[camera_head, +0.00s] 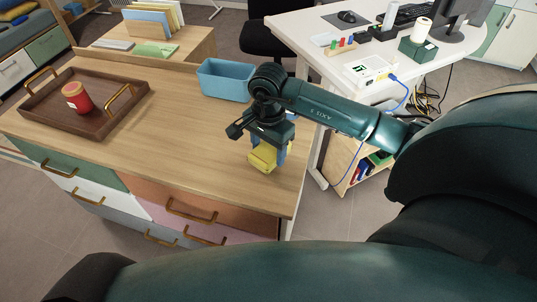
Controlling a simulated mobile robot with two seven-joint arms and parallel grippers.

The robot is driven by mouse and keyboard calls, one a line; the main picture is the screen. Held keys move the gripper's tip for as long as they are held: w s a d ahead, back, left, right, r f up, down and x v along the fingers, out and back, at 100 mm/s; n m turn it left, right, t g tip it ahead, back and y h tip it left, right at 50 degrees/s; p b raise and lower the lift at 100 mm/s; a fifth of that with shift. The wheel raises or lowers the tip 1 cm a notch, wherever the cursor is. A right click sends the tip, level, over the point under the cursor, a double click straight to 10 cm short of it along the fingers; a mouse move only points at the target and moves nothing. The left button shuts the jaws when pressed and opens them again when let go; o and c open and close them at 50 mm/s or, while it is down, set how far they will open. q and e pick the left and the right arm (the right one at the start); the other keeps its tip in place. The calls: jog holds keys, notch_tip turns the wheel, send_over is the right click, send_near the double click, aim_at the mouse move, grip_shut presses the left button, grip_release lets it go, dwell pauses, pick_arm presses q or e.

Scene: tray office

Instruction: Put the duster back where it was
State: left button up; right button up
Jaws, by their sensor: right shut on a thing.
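My right gripper (268,147) reaches in from the right and points down over the front right part of the wooden cabinet top. It is shut on the duster (262,159), a yellow block with blue beside it, partly hidden by the gripper. I cannot tell whether the duster touches the cabinet top (185,135) or hangs just above it. My left gripper is not in view.
A blue open bin (226,88) stands just behind the gripper. A brown tray (119,117) with a red wooden-lidded jar (77,98) is at the left. The middle of the top is clear. A white desk (305,32) with a router (369,70) stands right.

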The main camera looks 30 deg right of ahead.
aim_at(268, 150)
jog(key=shift+f, duration=1.35)
jog(key=shift+f, duration=0.2)
jog(key=o, duration=0.9)
jog(key=shift+o, duration=0.2)
jog(key=shift+r, duration=0.1)
notch_tip(268, 150, up, 11)
jog(key=shift+r, duration=0.6)
